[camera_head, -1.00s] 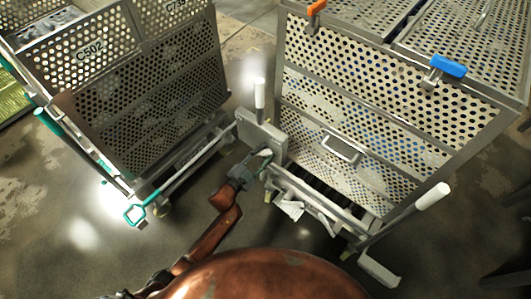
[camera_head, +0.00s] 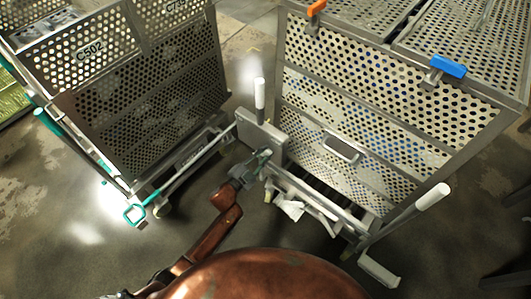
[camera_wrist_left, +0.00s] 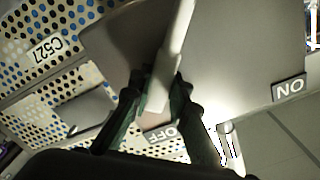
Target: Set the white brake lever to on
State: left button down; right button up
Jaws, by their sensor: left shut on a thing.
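The white brake lever (camera_wrist_left: 180,35) shows in the left wrist view, lying across a grey plate (camera_wrist_left: 235,45). Its lower end is between the fingers of my left gripper (camera_wrist_left: 157,92), which is shut on it. That end is by the OFF label (camera_wrist_left: 163,137), partly covered by lever and fingers. The ON label (camera_wrist_left: 290,88) is at the plate's right corner, away from the lever. In the head view my left gripper (camera_head: 264,158) is at the lower edge of the grey plate (camera_head: 262,136) on the right-hand cart; the lever is hard to make out there. My right gripper is not in view.
The right perforated cart (camera_head: 360,120) has white upright handles (camera_head: 260,93) (camera_head: 432,196) near my arm, plus orange (camera_head: 316,7) and blue (camera_head: 448,66) latches on top. The left cart C502 (camera_head: 170,100) stands close by, with a teal-ended bar (camera_head: 135,214). Open floor lies between them.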

pick_arm(q)
jog(key=shift+w+a+r+n+p, duration=0.35)
jog(key=shift+a+r+n+p, duration=0.25)
jog(key=shift+n+p, duration=0.45)
jog(key=shift+w+a+n+p, duration=0.15)
jog(key=shift+w+n+p, duration=0.05)
jog(key=shift+n+p, duration=0.2)
jog(key=c, duration=2)
grip_release()
jog(key=shift+c, duration=0.2)
jog(key=shift+o, duration=1.2)
